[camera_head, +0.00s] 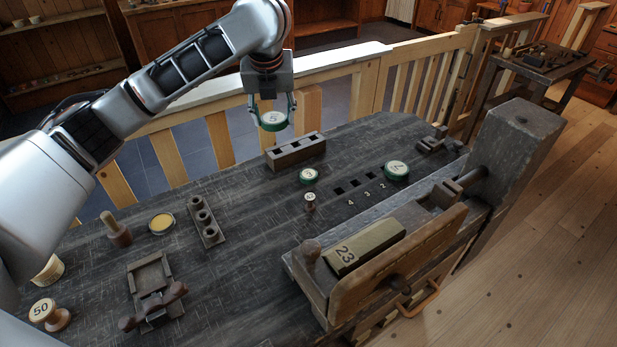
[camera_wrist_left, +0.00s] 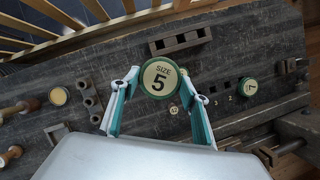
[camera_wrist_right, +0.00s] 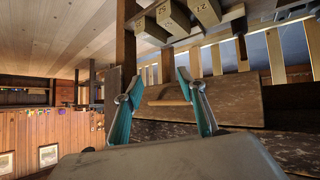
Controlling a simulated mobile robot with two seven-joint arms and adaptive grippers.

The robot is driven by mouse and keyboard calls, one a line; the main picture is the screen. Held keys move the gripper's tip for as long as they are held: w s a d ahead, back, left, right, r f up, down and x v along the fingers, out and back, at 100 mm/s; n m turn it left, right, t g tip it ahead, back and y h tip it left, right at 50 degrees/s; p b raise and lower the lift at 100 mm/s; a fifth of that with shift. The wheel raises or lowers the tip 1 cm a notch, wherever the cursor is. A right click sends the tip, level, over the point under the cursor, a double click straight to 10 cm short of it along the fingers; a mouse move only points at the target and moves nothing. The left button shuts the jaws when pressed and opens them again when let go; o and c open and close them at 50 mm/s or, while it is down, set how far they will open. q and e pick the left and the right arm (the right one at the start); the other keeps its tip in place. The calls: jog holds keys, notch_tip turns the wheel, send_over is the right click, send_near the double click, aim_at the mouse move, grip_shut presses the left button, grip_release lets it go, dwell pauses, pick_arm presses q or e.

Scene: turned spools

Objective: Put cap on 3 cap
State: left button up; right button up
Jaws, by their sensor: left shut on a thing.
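My left gripper (camera_head: 271,108) is shut on a round green-rimmed cap (camera_head: 273,121) with a pale face, held above the bench's far edge. In the left wrist view the cap (camera_wrist_left: 159,77) reads "SIZE 5" and sits at the fingertips. A smaller green-rimmed cap (camera_head: 308,176) stands on the bench below; its mark is too small to read surely. A green-rimmed cap marked 7 (camera_head: 396,170) is farther right. Square holes (camera_head: 367,181) lie between, beside the digits 4, 3 and 2. My right gripper (camera_wrist_right: 162,90) is open and empty; the head view does not show it.
A long slotted wooden block (camera_head: 296,152) lies behind the small cap, and a small spool (camera_head: 310,202) in front. A vise holding a block marked 23 (camera_head: 364,246) fills the front right. A three-hole rack (camera_head: 206,222) and a spool marked 50 (camera_head: 49,314) are left.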

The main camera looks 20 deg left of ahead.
pick_arm(q)
jog(key=d+m, duration=0.1)
jog(key=w+m+h+b, duration=0.1)
jog(key=shift+w+d+r+m, duration=0.1)
jog(key=shift+w+d+m, duration=0.05)
jog(key=shift+d+m, duration=0.25)
jog(key=w+d+m+h+b, duration=0.2)
jog(key=d+m+b, duration=0.1)
jog(key=m, duration=0.2)
jog(key=m+h+b, duration=0.1)
jog(key=m+b, duration=0.2)
jog(key=b, duration=0.1)
send_over(310, 173)
jog(key=s, duration=0.1)
jog(key=shift+g, duration=0.4)
jog(key=f, duration=1.2)
jog(key=shift+a+f, duration=0.2)
jog(key=shift+a, duration=0.2)
jog(key=shift+f, duration=0.35)
notch_tip(310, 173, down, 5)
jog(key=shift+s+r+b, duration=0.1)
jog(key=shift+b, duration=0.4)
jog(key=shift+f, duration=0.4)
jog(key=shift+r, duration=0.1)
pick_arm(e)
notch_tip(310, 173, down, 7)
jog(key=shift+w+a+f, duration=0.15)
jog(key=shift+a+f, duration=0.05)
jog(key=shift+a, duration=0.15)
jog(key=shift+r, duration=0.1)
